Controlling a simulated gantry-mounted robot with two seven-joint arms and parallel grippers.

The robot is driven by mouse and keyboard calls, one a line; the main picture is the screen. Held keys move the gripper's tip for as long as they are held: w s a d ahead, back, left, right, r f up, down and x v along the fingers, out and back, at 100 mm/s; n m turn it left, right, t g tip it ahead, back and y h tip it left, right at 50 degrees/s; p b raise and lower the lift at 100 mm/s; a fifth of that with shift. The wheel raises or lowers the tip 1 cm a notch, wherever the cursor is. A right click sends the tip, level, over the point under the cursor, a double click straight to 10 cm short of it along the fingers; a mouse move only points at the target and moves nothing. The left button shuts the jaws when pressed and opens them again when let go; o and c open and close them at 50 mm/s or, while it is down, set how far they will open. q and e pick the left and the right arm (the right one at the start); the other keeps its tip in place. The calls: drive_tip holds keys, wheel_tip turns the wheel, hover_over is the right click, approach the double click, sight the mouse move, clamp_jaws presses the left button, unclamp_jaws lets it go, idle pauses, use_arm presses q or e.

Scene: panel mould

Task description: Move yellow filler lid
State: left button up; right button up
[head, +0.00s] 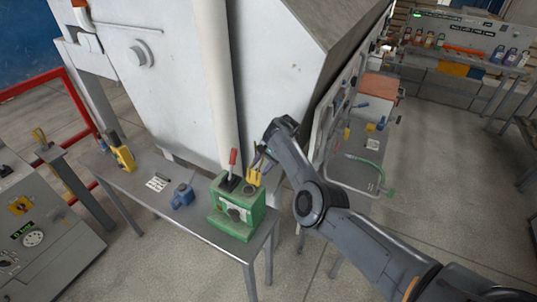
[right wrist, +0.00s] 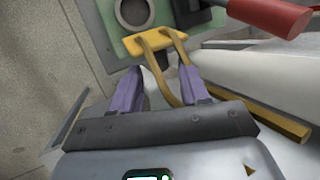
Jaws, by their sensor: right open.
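The yellow filler lid (head: 254,177) is on top of the green machine (head: 238,222), at its right rear, beside a dark round opening (head: 249,189). In the right wrist view the lid (right wrist: 146,46) shows as a yellow plate with curved yellow bars, beside the grey-ringed opening (right wrist: 133,12). My right gripper (head: 262,161) is close to the lid. In the right wrist view its purple fingers (right wrist: 160,80) are apart, with a yellow bar of the lid running between them. I cannot tell whether they touch it. My left gripper is not in view.
A red-handled lever (head: 233,158) rises next to the lid. The machine stands on a grey bench (head: 150,199) with a blue part (head: 182,196) and a yellow tool (head: 121,155). A large pale housing (head: 175,75) and pipe (head: 219,80) stand close behind.

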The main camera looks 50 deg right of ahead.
drive_tip(key=v, duration=0.7)
idle(0.5)
